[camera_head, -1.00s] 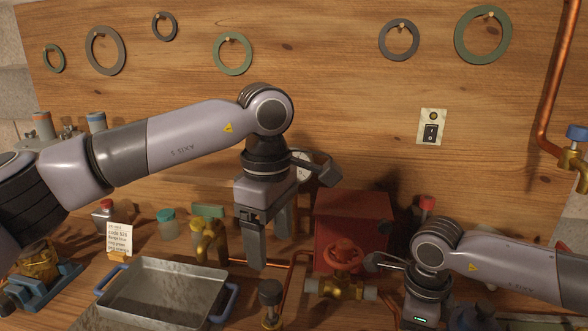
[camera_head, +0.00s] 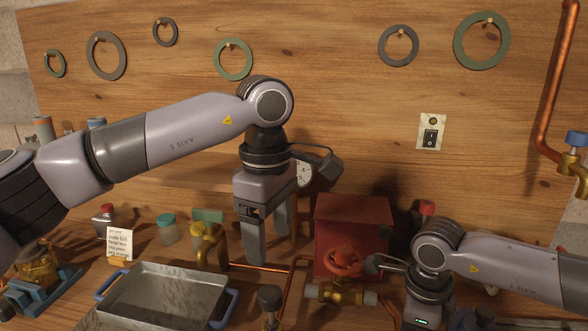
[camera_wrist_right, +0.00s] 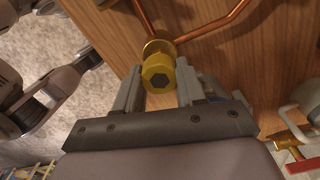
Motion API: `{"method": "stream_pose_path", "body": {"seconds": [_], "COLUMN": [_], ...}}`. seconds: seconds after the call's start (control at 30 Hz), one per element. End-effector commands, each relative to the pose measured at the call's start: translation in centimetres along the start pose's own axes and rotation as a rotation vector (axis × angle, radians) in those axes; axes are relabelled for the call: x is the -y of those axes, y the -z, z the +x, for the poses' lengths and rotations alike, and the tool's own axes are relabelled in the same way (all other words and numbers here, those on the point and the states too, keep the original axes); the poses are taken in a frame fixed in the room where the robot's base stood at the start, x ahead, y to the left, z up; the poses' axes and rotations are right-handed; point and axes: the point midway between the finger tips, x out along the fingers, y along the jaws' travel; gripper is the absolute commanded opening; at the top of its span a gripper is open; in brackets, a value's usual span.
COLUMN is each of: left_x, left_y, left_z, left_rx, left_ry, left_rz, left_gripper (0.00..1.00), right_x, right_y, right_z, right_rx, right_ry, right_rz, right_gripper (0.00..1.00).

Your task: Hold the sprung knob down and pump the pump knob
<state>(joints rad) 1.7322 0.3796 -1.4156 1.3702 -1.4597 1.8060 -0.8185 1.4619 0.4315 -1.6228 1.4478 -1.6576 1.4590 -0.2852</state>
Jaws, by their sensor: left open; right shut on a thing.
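A dark-capped knob (camera_head: 270,297) stands upright on a brass base near the front middle, right of the tray. My left gripper (camera_head: 269,250) hangs above and behind it, fingers down, apart and empty. In the head view the right fingers are below the picture edge, so that knob is hidden there. I cannot tell which knob is the sprung one and which the pump knob.
A metal tray (camera_head: 165,300) with blue handles lies front left. A brass spout (camera_head: 209,245) stands behind it. A red box (camera_head: 352,232) and a red-wheeled valve (camera_head: 344,262) on copper piping stand between my arms. A wooden back panel (camera_head: 330,110) closes the rear.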

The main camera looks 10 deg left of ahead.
Motion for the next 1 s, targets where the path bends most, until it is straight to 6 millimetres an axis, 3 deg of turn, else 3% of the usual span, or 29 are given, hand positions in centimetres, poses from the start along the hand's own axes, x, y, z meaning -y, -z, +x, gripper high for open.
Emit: {"method": "stream_pose_path", "body": {"seconds": [0.4,0.43,0.5,0.83,1.0], "left_x": [0.0,0.0,0.0,0.0,0.0], "left_y": [0.0,0.0,0.0,0.0,0.0], "left_z": [-0.4,-0.4,-0.4,-0.3,0.2], "left_rx": [0.000,0.000,0.000,0.000,0.000], "left_ry": [0.000,0.000,0.000,0.000,0.000], "left_rz": [0.000,0.000,0.000,0.000,0.000], "left_gripper": [0.73,0.73,0.73,0.73,0.73], "right_x": [0.0,0.0,0.0,0.0,0.1], "right_y": [0.5,0.5,0.4,0.1,0.2], "right_z": [-0.6,-0.6,-0.7,-1.1,-3.3], "right_rx": [-0.013,-0.013,-0.012,-0.005,-0.004], "right_ry": [-0.006,-0.006,-0.006,-0.001,0.002], "right_rz": [0.005,0.005,0.005,0.002,0.002], "right_gripper": [0.08,0.49,0.69,0.69,0.69]}}
